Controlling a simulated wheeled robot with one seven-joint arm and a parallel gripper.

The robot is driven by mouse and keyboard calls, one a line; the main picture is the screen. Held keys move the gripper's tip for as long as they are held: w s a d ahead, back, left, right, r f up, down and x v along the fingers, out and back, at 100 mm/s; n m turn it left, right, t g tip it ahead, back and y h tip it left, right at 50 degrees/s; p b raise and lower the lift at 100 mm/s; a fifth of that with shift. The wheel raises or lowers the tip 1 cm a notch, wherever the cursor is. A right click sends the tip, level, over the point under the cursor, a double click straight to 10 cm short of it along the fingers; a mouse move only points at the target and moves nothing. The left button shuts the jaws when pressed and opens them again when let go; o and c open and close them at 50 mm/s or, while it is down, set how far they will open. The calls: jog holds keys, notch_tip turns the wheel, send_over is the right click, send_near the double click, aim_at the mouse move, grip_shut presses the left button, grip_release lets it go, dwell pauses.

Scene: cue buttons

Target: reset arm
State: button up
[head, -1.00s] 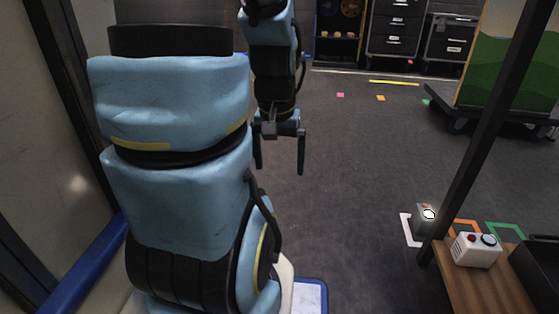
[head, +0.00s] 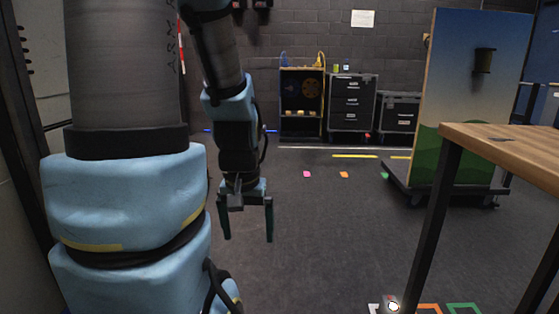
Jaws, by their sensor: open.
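My gripper (head: 249,228) hangs pointing down in the head view, left of the middle. Its two dark green fingers are apart, with nothing between them. My blue arm (head: 120,200) fills the left of the view. The gripper hangs over bare floor, touching nothing. A button box with a lit white button (head: 393,306) shows at the bottom edge, mostly cut off, far right of the gripper.
A wooden table (head: 520,145) with dark legs stands at the right. Behind it is a painted panel (head: 458,95) on a wheeled base. A cabinet (head: 301,100) and drawer cases (head: 352,103) line the back wall. The middle floor (head: 325,225) is clear.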

notch_tip(320, 180, up, 26)
jog(key=p, duration=2.3)
jog(key=shift+f, duration=0.15)
